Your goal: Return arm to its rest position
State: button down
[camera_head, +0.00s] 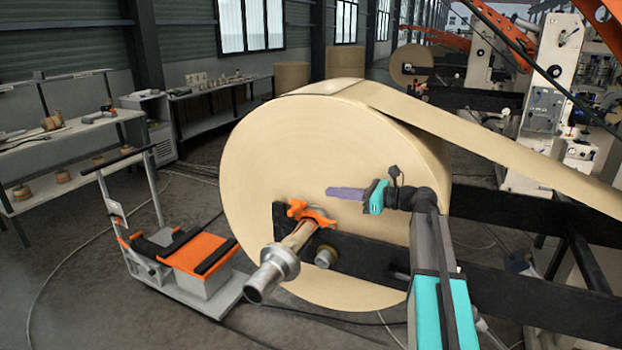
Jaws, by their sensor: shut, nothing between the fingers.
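My arm rises from the lower right of the head view, grey and teal, and bends left at a dark wrist. My gripper (333,192) points left, its purple-grey fingers closed together with nothing visible between them. It shows in front of the flat face of a large kraft paper roll (270,160). I cannot tell how far it is from the paper. Below and left of it, an orange clamp (310,214) sits by the metal shaft (274,273) that sticks out of the roll's core.
A black beam (490,283) runs behind my arm to the right. A paper web (480,137) runs from the roll's top toward machinery at the right. A cart with an orange top (200,253) stands at left. Benches (205,92) line the wall. Floor at lower left is mostly clear.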

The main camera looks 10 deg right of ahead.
jog(key=s+a+f+g+b, duration=0.15)
jog(key=a+f, duration=0.45)
jog(key=f, duration=0.6)
jog(key=s+a+f+g+b, duration=0.15)
jog(key=a+f, duration=0.45)
jog(key=f, duration=0.6)
jog(key=s+a+f+n+g+h, duration=0.1)
jog(key=s+a+f+g, duration=0.1)
jog(key=s+f, duration=0.45)
jog(key=s+a+f+n+g+h, duration=0.1)
jog(key=s+a+f+g, duration=0.2)
jog(key=f, duration=0.7)
jog(key=s+a+f+n+g, duration=0.1)
jog(key=s+a+f, duration=0.1)
jog(key=s+f, duration=0.5)
jog(key=s+d+f+n+g+h+b, duration=0.2)
jog(key=s+f+n+g+h, duration=0.55)
jog(key=s+f, duration=1.35)
jog(key=s+d+n+h, duration=0.4)
jog(key=s+d+n, duration=0.6)
jog(key=n, duration=0.5)
jog(key=shift+s+d+f+t, duration=0.3)
jog(key=shift+s+f+t, duration=0.15)
